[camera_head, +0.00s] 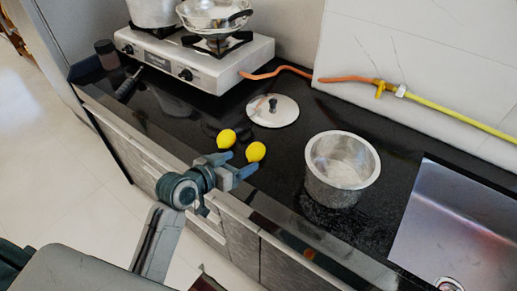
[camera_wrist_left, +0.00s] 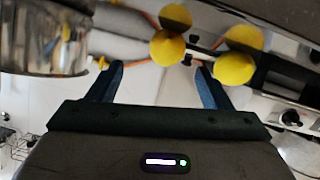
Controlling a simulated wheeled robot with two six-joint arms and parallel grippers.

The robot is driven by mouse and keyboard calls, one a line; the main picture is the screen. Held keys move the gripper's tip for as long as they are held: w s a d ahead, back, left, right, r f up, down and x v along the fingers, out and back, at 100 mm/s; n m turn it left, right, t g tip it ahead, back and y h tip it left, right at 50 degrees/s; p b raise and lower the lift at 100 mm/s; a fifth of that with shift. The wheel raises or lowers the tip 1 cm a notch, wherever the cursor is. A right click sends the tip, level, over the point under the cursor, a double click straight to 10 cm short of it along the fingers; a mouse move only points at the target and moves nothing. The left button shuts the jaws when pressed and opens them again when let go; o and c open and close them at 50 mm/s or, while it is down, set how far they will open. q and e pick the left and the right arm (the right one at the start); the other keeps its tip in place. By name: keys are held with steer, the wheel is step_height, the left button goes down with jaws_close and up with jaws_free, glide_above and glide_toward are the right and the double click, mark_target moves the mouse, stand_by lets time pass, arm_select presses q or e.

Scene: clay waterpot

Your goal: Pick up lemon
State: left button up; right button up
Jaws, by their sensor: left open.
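Two yellow lemons lie close together on the black counter, a left lemon (camera_head: 227,138) and a right lemon (camera_head: 256,151). My left gripper (camera_head: 231,165) is open and empty, just on the near side of them. In the left wrist view the picture is upside down. There the right lemon (camera_wrist_left: 167,48) shows ahead of the gap between my open fingers (camera_wrist_left: 160,72), and the left lemon (camera_wrist_left: 235,69) shows past the right-hand finger. I cannot tell whether a finger touches a lemon. Paler yellow shapes above both look like reflections. My right gripper is not in view.
An open metal pot (camera_head: 343,169) stands right of the lemons. A lid (camera_head: 272,110) lies behind them on the black counter (camera_head: 285,185). A gas stove (camera_head: 195,62) with pans is at the back left, joined to an orange hose (camera_head: 290,69). A sink (camera_head: 455,235) is at right.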

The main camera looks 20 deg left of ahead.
mark_target(250, 155)
arm_select(q)
steer(key=shift+x, duration=1)
steer(key=shift+w+f, duration=0.1)
steer(key=shift+w, duration=0.15)
steer(key=shift+w+d+f+p, duration=0.1)
steer(key=shift+w+f+p, duration=0.1)
steer(key=shift+w, duration=0.35)
steer(key=shift+w+d+f+p, duration=0.1)
steer(key=shift+w+f+p, duration=0.1)
steer(key=shift+w, duration=0.3)
steer(key=shift+x, duration=1.2)
steer(key=shift+w+f, duration=0.25)
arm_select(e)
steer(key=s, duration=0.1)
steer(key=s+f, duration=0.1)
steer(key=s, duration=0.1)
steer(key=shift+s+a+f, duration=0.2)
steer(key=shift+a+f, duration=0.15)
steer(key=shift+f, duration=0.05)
arm_select(q)
steer(key=shift+s, duration=0.1)
steer(key=shift+c, duration=0.4)
steer(key=c, duration=1)
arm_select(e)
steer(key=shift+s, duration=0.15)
